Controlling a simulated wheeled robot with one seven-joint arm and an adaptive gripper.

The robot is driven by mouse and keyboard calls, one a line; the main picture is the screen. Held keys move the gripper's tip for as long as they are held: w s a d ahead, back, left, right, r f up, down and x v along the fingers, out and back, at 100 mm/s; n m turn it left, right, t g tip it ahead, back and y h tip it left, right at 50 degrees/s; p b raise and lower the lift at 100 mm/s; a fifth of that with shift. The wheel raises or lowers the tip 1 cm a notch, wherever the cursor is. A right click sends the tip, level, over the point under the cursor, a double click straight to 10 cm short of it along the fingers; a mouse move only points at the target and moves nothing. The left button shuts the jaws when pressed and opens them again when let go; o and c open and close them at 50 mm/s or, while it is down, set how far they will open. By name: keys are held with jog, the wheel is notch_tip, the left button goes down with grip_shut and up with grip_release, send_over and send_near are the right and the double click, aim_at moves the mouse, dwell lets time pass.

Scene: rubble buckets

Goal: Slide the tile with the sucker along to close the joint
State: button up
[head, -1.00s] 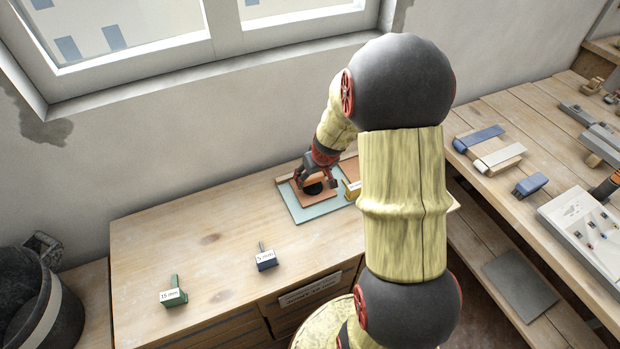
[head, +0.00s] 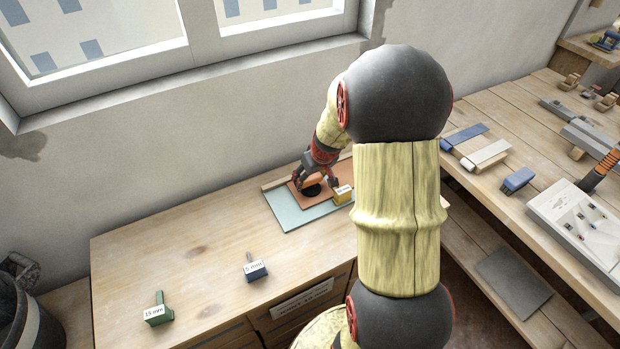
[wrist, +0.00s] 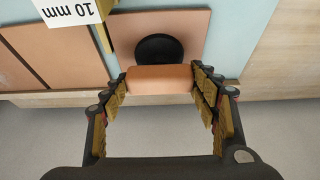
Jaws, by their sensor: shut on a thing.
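My gripper (head: 316,182) is shut on the orange handle (wrist: 160,79) of the sucker, seen between the fingers in the wrist view. The sucker's round black cup (wrist: 159,48) sits on a terracotta tile (wrist: 198,28). This tile lies on a pale blue-green board (head: 285,215). A second terracotta tile (wrist: 18,65) lies to the left in the wrist view, partly covered by the label of a yellow 10 mm spacer (head: 343,195). The spacer's yellow edge (wrist: 103,32) shows close to the held tile's side; I cannot tell whether they touch. My arm hides the board's right part in the head view.
A wooden strip (wrist: 40,99) runs along the board's edge. A second bench with tools stands at right. The bench's left part is mostly clear.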

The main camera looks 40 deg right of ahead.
jog(key=shift+s+d+f+b, duration=0.15)
jog(key=shift+d+b, duration=0.25)
jog(key=shift+d, duration=0.1)
jog(key=shift+s+d, duration=0.1)
jog(key=shift+d, duration=0.2)
jog(key=o, duration=1.5)
jog(key=v, duration=1.2)
